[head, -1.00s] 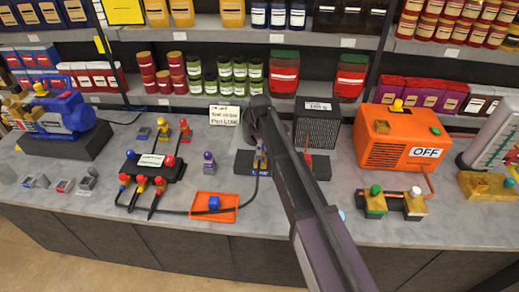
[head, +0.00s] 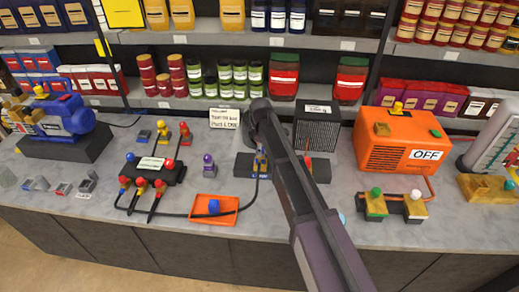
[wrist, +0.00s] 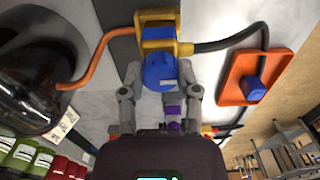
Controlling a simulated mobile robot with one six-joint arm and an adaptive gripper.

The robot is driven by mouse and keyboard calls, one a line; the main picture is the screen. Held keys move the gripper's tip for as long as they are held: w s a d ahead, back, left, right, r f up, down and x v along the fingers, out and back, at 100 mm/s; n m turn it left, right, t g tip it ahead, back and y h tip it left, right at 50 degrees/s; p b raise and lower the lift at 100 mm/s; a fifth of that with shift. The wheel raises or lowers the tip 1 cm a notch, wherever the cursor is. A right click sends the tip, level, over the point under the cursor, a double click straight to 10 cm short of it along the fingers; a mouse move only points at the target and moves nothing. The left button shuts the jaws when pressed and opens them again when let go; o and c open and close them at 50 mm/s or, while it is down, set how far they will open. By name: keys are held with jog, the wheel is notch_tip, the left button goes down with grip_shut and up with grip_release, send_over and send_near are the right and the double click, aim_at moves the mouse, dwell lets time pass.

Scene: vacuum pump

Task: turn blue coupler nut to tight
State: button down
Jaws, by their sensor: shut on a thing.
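The blue coupler nut (wrist: 160,72) shows in the wrist view, a round blue cap on a yellow fitting (wrist: 157,20). My gripper (wrist: 159,80) has one grey finger on each side of the nut and is shut on it. An orange hose runs to the fitting's left side and a black hose to its right. In the head view my arm crosses the bench from the front right, and its wrist covers part of the coupler station (head: 260,165). The nut itself is mostly hidden there, and its turn angle cannot be read.
An orange tray (head: 232,204) with a blue block lies left of the station. A black manifold (head: 170,171) with coloured knobs stands farther left. A mesh box (head: 318,128) and orange machine marked OFF (head: 378,150) stand to the right. Jar shelves run behind.

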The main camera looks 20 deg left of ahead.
jog(key=shift+m, duration=0.3)
jog(key=m, duration=1.7)
jog(key=shift+m, duration=0.4)
jog(key=m, duration=0.5)
jog(key=shift+m, duration=0.3)
jog(key=shift+c, duration=1.6)
grip_release()
